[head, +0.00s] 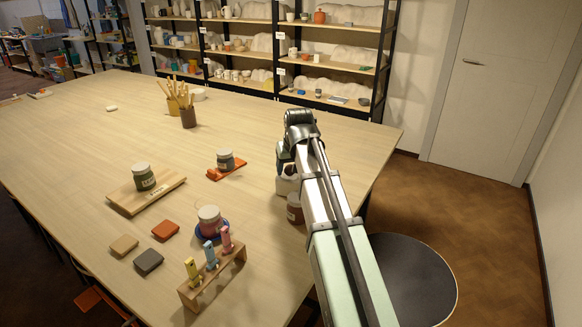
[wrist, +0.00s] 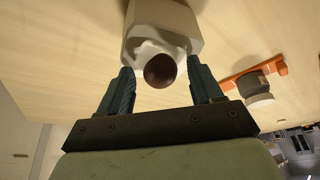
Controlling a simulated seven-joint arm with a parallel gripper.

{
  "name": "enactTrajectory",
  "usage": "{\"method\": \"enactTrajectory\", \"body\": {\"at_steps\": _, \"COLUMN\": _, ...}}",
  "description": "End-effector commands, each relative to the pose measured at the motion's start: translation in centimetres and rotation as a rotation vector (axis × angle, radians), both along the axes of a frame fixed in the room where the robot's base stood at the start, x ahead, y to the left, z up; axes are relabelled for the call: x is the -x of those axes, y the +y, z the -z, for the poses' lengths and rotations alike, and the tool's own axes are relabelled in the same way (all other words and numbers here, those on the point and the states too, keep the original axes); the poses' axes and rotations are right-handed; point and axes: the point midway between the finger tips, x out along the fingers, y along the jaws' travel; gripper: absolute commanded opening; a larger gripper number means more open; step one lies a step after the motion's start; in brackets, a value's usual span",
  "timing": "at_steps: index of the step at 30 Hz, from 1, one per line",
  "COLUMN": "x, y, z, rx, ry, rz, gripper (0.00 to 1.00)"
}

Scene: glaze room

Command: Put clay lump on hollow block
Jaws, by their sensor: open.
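In the wrist view, a dark brown round clay lump (wrist: 160,71) sits against the hollow top of a pale, cream-coloured hollow block (wrist: 165,15), overlapping its whitish recess. It looks to rest on the block; the exact contact is hidden. My gripper (wrist: 160,88) is open, one finger on each side of the lump, with gaps between the fingers and it.
A board with a jar (head: 143,178), a red jar (head: 210,220) and a wooden rack (head: 192,297) stand left. The table's right edge is near.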

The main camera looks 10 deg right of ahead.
Motion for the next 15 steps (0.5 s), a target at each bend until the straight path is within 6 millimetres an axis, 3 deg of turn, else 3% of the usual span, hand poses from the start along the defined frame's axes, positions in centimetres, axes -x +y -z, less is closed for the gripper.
{"method": "enactTrajectory", "body": {"at_steps": 8, "x": 0.0, "y": 0.0, "z": -0.5, "rx": 0.0, "ry": -0.001, "rz": 0.0, "gripper": 0.65}}
{"method": "enactTrajectory", "body": {"at_steps": 15, "x": 1.1, "y": 0.0, "z": -3.1, "rx": 0.0, "ry": -0.003, "rz": 0.0, "gripper": 0.65}}
